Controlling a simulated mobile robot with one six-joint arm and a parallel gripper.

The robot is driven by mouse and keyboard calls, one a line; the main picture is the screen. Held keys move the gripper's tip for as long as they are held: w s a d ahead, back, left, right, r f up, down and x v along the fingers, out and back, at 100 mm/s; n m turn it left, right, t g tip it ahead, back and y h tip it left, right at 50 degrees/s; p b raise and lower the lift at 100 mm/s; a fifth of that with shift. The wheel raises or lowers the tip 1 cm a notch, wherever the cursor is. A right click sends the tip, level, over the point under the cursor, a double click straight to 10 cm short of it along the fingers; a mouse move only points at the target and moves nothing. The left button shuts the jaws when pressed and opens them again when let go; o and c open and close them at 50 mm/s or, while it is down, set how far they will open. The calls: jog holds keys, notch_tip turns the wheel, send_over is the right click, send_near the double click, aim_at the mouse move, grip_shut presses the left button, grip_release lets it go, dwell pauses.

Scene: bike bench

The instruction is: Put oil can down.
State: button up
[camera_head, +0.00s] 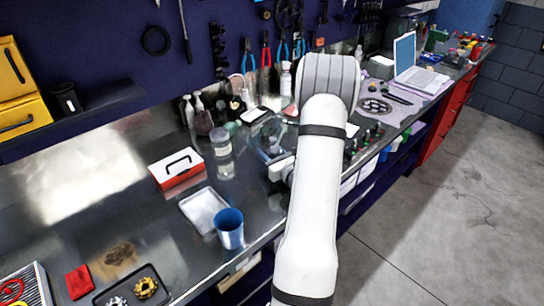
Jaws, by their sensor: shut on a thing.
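My gripper (279,168) is low over the steel workbench (120,215), left of my white arm. My arm hides most of it, and only a pale part of it shows. It is shut on the oil can, but I cannot clearly make out the can or whether it touches the bench. A bluish shape (268,142) lies just beyond the gripper; I cannot tell what it is.
A red-and-white box (176,169), a white tray (204,210), a blue cup (229,228) and a jar (220,142) stand left of the gripper. Bottles (203,116) stand behind. A laptop (404,57) is far right. Bare bench lies at left.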

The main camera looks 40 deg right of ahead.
notch_tip(320, 180, up, 10)
jog(key=shift+f+b, duration=0.1)
jog(key=shift+b, duration=0.4)
jog(key=shift+a, duration=0.1)
